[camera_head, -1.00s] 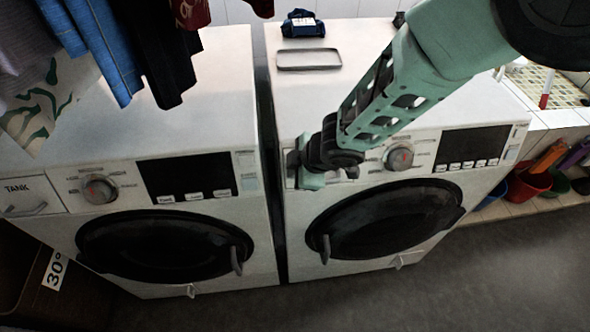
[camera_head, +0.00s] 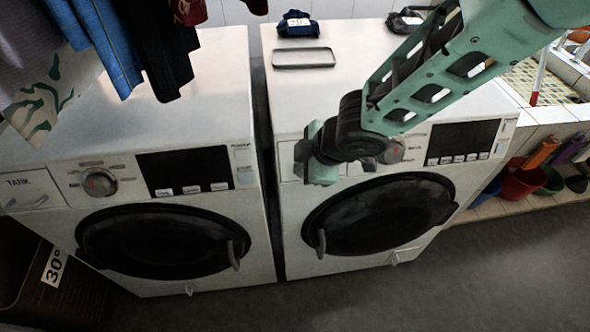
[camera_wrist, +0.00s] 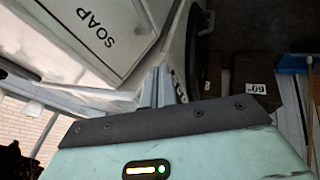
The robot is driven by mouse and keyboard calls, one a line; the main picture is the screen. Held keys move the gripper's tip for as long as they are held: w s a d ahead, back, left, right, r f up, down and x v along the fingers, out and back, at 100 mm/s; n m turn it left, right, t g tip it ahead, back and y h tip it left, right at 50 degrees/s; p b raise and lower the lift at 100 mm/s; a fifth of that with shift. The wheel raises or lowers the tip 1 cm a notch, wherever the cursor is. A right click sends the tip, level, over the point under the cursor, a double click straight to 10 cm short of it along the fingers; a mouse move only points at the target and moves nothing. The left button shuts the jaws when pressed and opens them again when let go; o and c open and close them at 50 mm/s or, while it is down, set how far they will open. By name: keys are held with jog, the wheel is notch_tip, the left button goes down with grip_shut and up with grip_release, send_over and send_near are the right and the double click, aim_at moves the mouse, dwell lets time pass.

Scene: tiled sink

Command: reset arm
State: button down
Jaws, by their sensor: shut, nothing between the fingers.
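My gripper (camera_head: 306,158) hangs in front of the upper left front of the right washing machine (camera_head: 395,90) in the head view, near its drawer. In the wrist view the narrow fingers of my gripper (camera_wrist: 165,86) are together with nothing between them. A drawer front marked SOAP (camera_wrist: 104,30) lies just beyond them at the upper left. In the head view my arm reaches in from the upper right and hides part of the control panel. I cannot tell how far the fingers are from the machine.
The left washing machine (camera_head: 160,180) stands beside it. Hanging clothes (camera_head: 125,50) fill the upper left. A grey tray (camera_head: 304,58) and dark blue cloth bundle (camera_head: 296,24) lie on the right machine. Buckets (camera_head: 520,180) stand at right. The front floor (camera_head: 430,285) is clear.

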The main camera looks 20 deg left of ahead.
jog(key=shift+v, duration=2.05)
jog(key=s+d+r+m+t+h, duration=0.1)
jog(key=d+r+m, duration=0.25)
jog(key=d, duration=0.35)
jog(key=d+r+m+h, duration=0.2)
jog(key=d+r+m, duration=0.15)
jog(key=d, duration=0.25)
jog(key=s+d+r+m+g+h, duration=0.2)
jog(key=s+d+m, duration=0.6)
jog(key=s+d, duration=0.6)
notch_tip(320, 180, up, 2)
jog(key=shift+d+r+m+g, duration=0.3)
jog(key=shift+d+g, duration=0.1)
jog(key=shift+g, duration=0.1)
